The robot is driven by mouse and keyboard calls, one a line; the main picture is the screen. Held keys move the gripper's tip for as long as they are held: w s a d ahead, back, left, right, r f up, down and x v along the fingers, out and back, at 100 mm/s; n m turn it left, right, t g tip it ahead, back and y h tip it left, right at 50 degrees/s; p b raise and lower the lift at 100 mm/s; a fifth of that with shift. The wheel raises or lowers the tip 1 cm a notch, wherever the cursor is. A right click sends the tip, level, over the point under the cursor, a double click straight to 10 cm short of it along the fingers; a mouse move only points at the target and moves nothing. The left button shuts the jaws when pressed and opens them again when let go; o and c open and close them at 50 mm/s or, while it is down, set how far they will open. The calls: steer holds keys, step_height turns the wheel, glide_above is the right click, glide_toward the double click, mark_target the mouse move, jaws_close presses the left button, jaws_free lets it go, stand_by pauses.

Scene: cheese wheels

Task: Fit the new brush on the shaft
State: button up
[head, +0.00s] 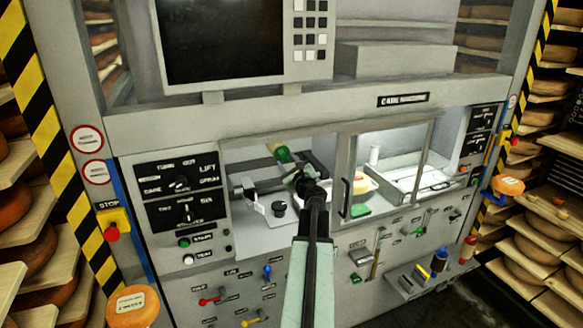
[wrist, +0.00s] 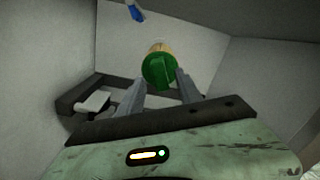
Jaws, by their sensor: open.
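A green-ended cylinder (head: 281,153), which looks like a brush, is in the left bay of the machine. In the wrist view its round green end (wrist: 158,70) faces me, with a tan body behind it. My gripper (wrist: 160,86) is open, with one finger on each side below the green end. I cannot tell whether either finger touches it. In the head view my gripper (head: 300,172) reaches into the bay, just right of and below the cylinder. The shaft cannot be made out for sure.
A dark bracket (wrist: 75,98) runs along the bay wall. A black knob (head: 279,208) stands on the bay floor. A blue-tipped item (wrist: 134,11) is above.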

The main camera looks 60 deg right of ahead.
mark_target(285, 159)
steer(key=x, duration=0.3)
steer(key=shift+s, duration=0.1)
jaws_close()
steer(key=shift+r, duration=0.1)
stand_by(0.4)
steer(key=shift+o, duration=0.4)
jaws_free()
steer(key=shift+w, duration=0.25)
steer(key=shift+s, duration=0.1)
